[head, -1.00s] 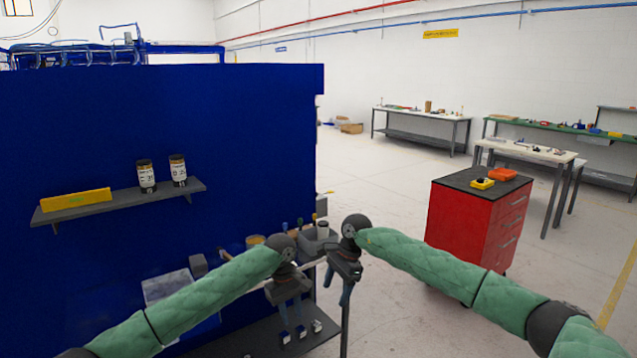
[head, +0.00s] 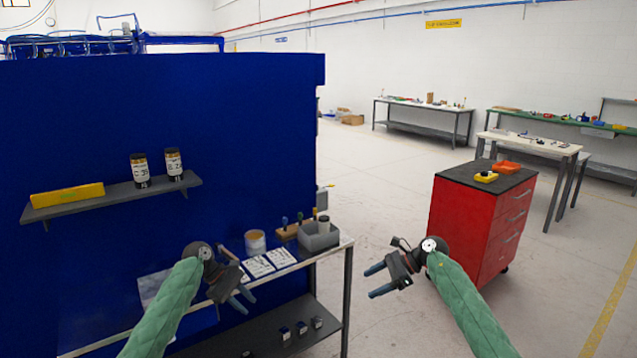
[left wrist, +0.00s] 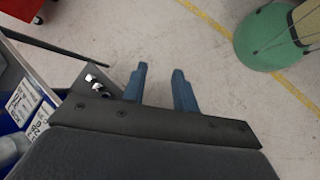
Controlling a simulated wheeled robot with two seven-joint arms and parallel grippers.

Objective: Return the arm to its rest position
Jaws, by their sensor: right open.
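My left gripper (head: 243,300) is open and empty, in front of the workbench (head: 345,243) in the head view, its fingers pointing right and down. In the left wrist view its two blue fingers (left wrist: 159,74) stand apart with only bare floor between and beyond them. My right gripper (head: 369,283) is open and empty over the floor to the right of the bench, its fingers pointing left. Both green-sleeved arms come up from the bottom edge, apart from each other.
The bench holds a grey bin (head: 318,237), a tin (head: 255,242) and white cards (head: 270,263); small parts (head: 301,328) lie on its lower shelf. A blue wall (head: 110,110) with a shelf (head: 130,195) stands behind. A red cabinet (head: 470,225) stands right, with clear floor between.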

